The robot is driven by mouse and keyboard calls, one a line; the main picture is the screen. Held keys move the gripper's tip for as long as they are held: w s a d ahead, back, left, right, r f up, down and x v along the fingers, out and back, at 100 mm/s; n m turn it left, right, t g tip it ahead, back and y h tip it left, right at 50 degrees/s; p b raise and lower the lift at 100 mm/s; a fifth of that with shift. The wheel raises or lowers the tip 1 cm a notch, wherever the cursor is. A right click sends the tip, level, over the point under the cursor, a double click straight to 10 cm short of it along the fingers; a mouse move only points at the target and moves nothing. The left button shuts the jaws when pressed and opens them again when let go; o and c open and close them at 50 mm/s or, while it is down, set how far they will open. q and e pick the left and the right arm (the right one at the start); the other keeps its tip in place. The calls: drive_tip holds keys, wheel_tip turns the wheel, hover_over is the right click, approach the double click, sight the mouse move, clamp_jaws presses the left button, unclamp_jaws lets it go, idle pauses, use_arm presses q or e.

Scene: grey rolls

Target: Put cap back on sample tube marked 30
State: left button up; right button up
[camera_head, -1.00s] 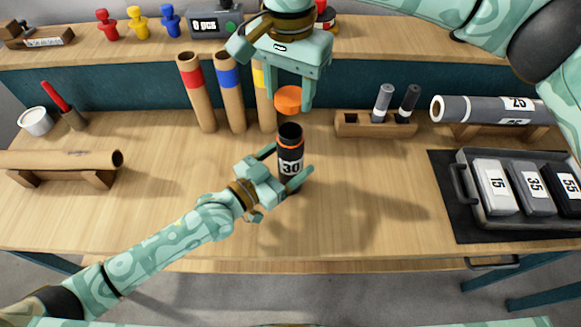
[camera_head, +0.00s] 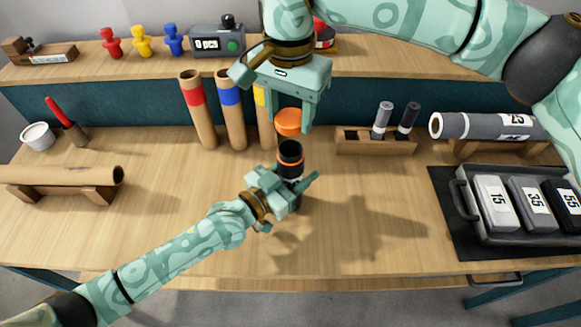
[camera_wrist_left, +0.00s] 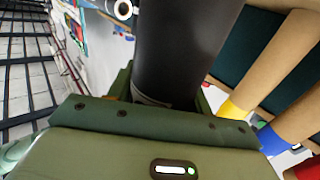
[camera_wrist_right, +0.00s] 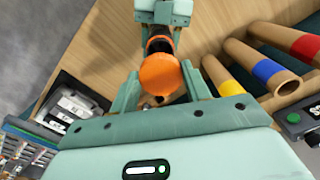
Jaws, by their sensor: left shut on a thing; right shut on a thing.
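The sample tube (camera_head: 290,157) is dark with an orange ring near its open top, and it stands upright at the middle of the table. My left gripper (camera_head: 295,187) is shut on its lower body and covers most of the label. The tube's dark side fills the middle of the left wrist view (camera_wrist_left: 185,50). The orange cap (camera_head: 288,122) is held between the fingers of my right gripper (camera_head: 290,112), just above the tube's mouth with a small gap. In the right wrist view the cap (camera_wrist_right: 160,75) sits between the fingertips, partly in front of the tube.
Tall cardboard tubes with red (camera_head: 197,110), blue (camera_head: 231,110) and yellow bands stand close behind. A wooden holder (camera_head: 375,145) with two markers is to the right. A tray (camera_head: 465,195) with blocks marked 15, 35 and 55 lies at far right. The front table is clear.

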hover_over(290, 142)
drive_tip(key=s, duration=0.3)
drive_tip(key=shift+w+f, duration=0.15)
drive_tip(key=shift+f, duration=0.95)
drive_tip(key=shift+w+f, duration=0.1)
drive_tip(key=shift+f, duration=0.95)
drive_tip(key=shift+f, duration=0.1)
drive_tip(key=shift+f, duration=0.75)
drive_tip(key=shift+f, duration=0.55)
